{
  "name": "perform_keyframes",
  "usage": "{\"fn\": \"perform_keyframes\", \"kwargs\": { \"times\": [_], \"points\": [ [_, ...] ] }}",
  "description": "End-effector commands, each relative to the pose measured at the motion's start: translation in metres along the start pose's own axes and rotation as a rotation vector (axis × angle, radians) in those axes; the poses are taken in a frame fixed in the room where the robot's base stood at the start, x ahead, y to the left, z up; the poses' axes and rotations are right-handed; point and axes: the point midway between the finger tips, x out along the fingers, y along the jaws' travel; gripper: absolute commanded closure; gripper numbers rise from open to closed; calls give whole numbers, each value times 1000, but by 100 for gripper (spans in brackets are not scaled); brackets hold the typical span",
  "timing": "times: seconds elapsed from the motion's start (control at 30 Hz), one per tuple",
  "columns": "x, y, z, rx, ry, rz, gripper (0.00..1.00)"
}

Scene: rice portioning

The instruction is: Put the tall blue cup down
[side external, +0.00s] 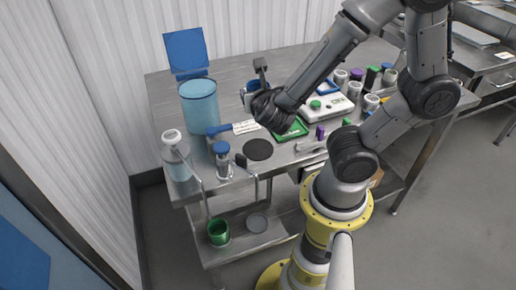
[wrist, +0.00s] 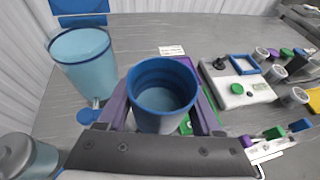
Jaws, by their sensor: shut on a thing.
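The tall blue cup (wrist: 161,85) is upright between the two fingers of my gripper (wrist: 162,105) in the wrist view. Its rim and empty-looking inside face the camera, and its lower part is hidden by the gripper. The fingers press against it on both sides. In the side view my gripper (side external: 256,88) is over the steel table (side external: 235,75), right of the large light-blue bin, and only a small part of the cup (side external: 250,87) shows. I cannot tell whether the cup's base touches the table.
The light-blue bin (side external: 198,103) and a blue panel (side external: 187,50) stand left. A bottle (side external: 175,155), a dispenser (side external: 222,160) and a black disc (side external: 258,150) are at the near edge. A green tray (side external: 291,131), white scale (side external: 327,107) and several jars lie right.

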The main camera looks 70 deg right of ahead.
Motion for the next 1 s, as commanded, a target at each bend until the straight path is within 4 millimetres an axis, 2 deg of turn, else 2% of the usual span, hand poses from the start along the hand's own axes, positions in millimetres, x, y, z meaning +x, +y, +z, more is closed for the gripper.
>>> {"fn": "perform_keyframes", "kwargs": {
  "times": [0.03, 0.2, 1.0],
  "points": [
    [6, -1, -14, -8, 2, -3, 96],
    [18, 0, -43, -5, 0, -1, 96],
    [51, 0, -122, -2, 0, 0, 96]
  ]
}}
